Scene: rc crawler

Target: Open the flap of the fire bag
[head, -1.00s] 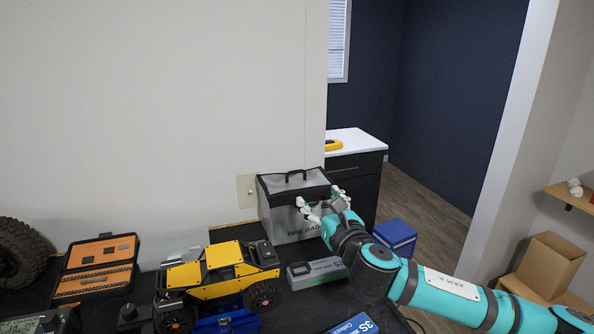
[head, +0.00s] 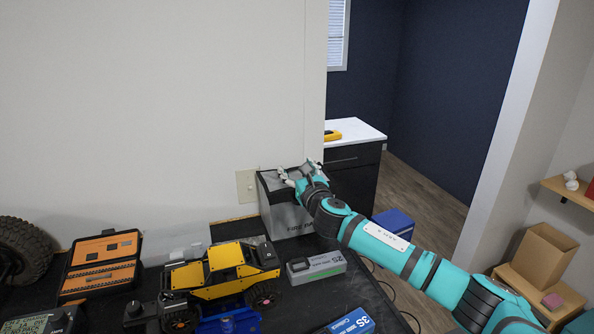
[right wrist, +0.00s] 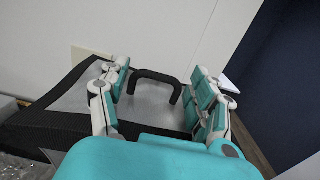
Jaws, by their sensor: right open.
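The fire bag (head: 282,215) is a grey bag with black trim at the back of the bench, against the wall. Its lettering is partly hidden by my right arm. Its flap with a black handle shows in the right wrist view, where the handle (right wrist: 155,78) stands up between my fingers and the flap (right wrist: 150,112) looks closed. My right gripper (head: 300,172) is over the top of the bag. It is open, and in the right wrist view its two fingers (right wrist: 157,95) are on either side of the handle, with nothing visibly held. My left gripper is not in view.
A yellow crawler (head: 222,272) stands on a blue stand left of the bag. A grey box (head: 316,265) lies in front of the bag, and a blue battery box (head: 349,322) is nearer. An open orange case (head: 101,262) is at the left.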

